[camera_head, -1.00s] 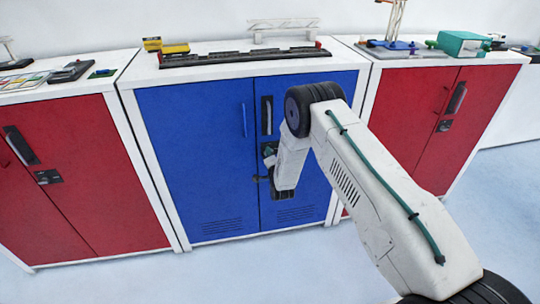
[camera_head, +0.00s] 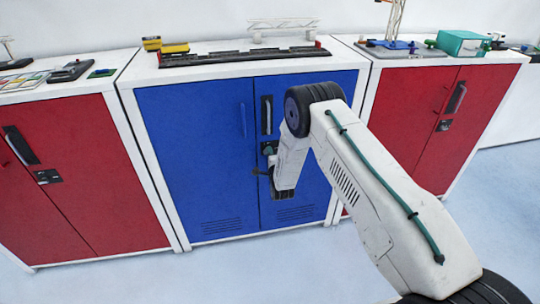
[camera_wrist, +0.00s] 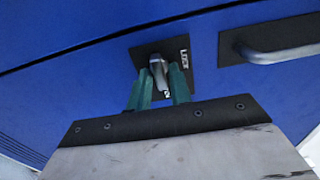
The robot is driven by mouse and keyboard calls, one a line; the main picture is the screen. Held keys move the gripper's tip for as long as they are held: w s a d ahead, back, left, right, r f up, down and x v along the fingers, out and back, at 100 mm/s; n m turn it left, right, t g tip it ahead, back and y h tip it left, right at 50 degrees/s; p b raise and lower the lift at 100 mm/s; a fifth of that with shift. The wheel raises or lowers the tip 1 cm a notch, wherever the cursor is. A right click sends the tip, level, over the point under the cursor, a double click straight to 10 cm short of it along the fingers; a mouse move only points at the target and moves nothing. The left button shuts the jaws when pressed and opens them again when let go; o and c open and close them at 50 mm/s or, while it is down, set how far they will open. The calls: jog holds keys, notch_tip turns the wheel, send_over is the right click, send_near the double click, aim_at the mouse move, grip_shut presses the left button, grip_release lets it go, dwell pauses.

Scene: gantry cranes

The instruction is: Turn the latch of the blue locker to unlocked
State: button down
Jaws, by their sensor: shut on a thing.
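The blue locker (camera_head: 195,150) stands in the middle of the head view with both doors closed. Its latch (camera_wrist: 158,70) is a grey knob on a black plate (camera_wrist: 186,52) with white lettering, seen in the wrist view. My gripper (camera_wrist: 160,82) has its green fingers shut on the latch knob, one on each side. In the head view my gripper (camera_head: 268,160) is at the right door, partly hidden by my arm. The lettering on the plate is only partly readable, so I cannot tell the latch's setting.
A dark-backed handle (camera_head: 267,115) sits above the latch; it also shows in the wrist view (camera_wrist: 275,45). Red lockers stand at the left (camera_head: 80,170) and right (camera_head: 430,120). Model tracks (camera_head: 240,57) lie on the blue locker's top. The floor in front is clear.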

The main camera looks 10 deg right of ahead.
jog(key=c, duration=1.5)
grip_release()
jog(key=s, duration=0.7)
jog(key=shift+s, duration=0.4)
